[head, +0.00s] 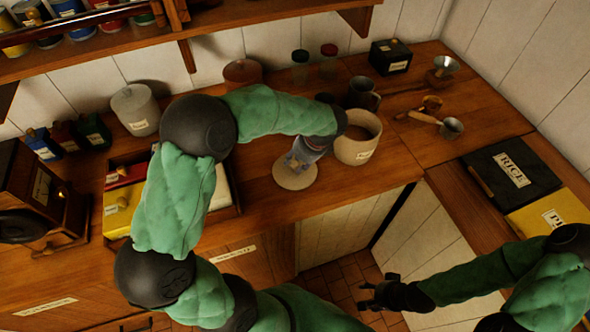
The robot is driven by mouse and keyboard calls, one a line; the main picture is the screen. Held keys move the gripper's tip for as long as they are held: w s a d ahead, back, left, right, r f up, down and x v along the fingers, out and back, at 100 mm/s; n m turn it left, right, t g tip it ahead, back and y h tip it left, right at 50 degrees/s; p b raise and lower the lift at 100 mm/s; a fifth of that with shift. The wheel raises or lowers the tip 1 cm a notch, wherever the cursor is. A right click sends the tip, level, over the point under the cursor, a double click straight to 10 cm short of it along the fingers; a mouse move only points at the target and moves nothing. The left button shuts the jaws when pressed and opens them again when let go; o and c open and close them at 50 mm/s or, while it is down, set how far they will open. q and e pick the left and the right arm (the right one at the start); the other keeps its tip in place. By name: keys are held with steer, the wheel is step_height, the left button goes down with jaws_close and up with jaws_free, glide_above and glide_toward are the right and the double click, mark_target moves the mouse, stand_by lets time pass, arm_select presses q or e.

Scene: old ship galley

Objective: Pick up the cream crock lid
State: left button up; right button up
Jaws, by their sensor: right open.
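The cream crock lid (295,181) is a round, pale disc lying on the wooden counter, left of the open cream crock (358,149). My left gripper (295,163) points down over the middle of the lid, with its fingertips at the lid's centre. The fingers hide the lid's knob, and I cannot tell whether they are closed on it. My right gripper (369,293) is open and empty, low in front of the counter, far from the lid.
A metal mug (363,94) stands behind the crock, and scoops (451,128) lie to its right. A black rice box (505,172) and a yellow box (548,214) sit on the right counter. A grey lidded crock (135,109) stands at the left. The counter right of the crock is partly clear.

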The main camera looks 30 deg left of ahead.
arm_select(q)
jaws_close()
steer(key=shift+r, duration=0.15)
